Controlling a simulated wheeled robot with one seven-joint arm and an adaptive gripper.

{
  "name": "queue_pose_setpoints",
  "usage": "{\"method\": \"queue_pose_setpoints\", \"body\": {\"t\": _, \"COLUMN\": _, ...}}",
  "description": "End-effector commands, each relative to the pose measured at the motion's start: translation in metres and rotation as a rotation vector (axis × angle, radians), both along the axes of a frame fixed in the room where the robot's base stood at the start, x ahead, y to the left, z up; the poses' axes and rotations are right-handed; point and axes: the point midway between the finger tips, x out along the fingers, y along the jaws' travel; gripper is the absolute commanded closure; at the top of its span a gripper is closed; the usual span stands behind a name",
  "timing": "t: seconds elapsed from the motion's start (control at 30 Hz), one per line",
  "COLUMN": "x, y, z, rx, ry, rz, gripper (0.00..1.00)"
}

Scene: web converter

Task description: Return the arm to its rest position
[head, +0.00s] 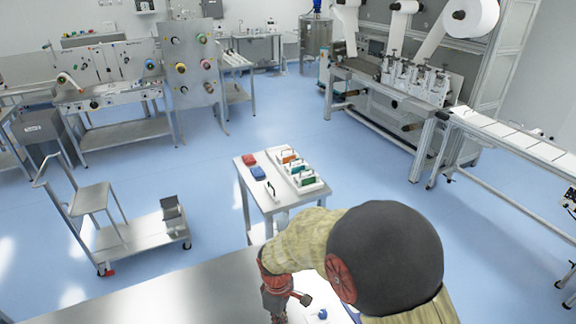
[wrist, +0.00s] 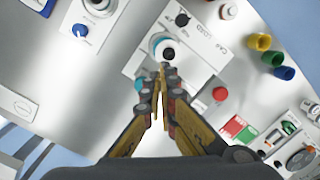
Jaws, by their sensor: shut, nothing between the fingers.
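My gripper (wrist: 163,72) is shut and empty in the wrist view, its two fingertips meeting. It points at a white panel (wrist: 205,25) bearing a round knob with a teal ring (wrist: 162,46), which sits just past the fingertips. I cannot tell whether they touch. In the head view my arm bends over the front of the steel table, and its lower end shows at the bottom edge. The fingertips are hidden there.
The wrist view shows a blue knob (wrist: 80,30), a red button (wrist: 220,93), a green-and-red switch (wrist: 238,129) and several coloured caps. In the head view, a small white table (head: 263,199) with coloured blocks stands beyond the steel table (head: 190,295). A cart (head: 145,238) stands left; blue floor lies open between.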

Motion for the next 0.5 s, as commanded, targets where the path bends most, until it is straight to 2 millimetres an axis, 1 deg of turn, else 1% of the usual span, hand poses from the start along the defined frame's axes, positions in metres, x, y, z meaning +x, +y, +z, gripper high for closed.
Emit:
{"method": "queue_pose_setpoints", "body": {"t": 0.03, "x": -0.007, "y": -0.005, "z": 0.012, "rx": -0.006, "ry": -0.003, "rz": -0.061, "gripper": 1.0}}
{"method": "queue_pose_setpoints", "body": {"t": 0.1, "x": -0.018, "y": -0.016, "z": 0.025, "rx": -0.016, "ry": -0.005, "rz": -0.159, "gripper": 1.0}}
{"method": "queue_pose_setpoints", "body": {"t": 0.27, "x": -0.034, "y": -0.041, "z": 0.055, "rx": -0.018, "ry": -0.033, "rz": -0.358, "gripper": 1.0}}
{"method": "queue_pose_setpoints", "body": {"t": 0.37, "x": -0.045, "y": -0.061, "z": 0.074, "rx": -0.008, "ry": -0.063, "rz": -0.485, "gripper": 1.0}}
{"method": "queue_pose_setpoints", "body": {"t": 0.5, "x": -0.065, "y": -0.093, "z": 0.099, "rx": 0.023, "ry": -0.123, "rz": -0.672, "gripper": 1.0}}
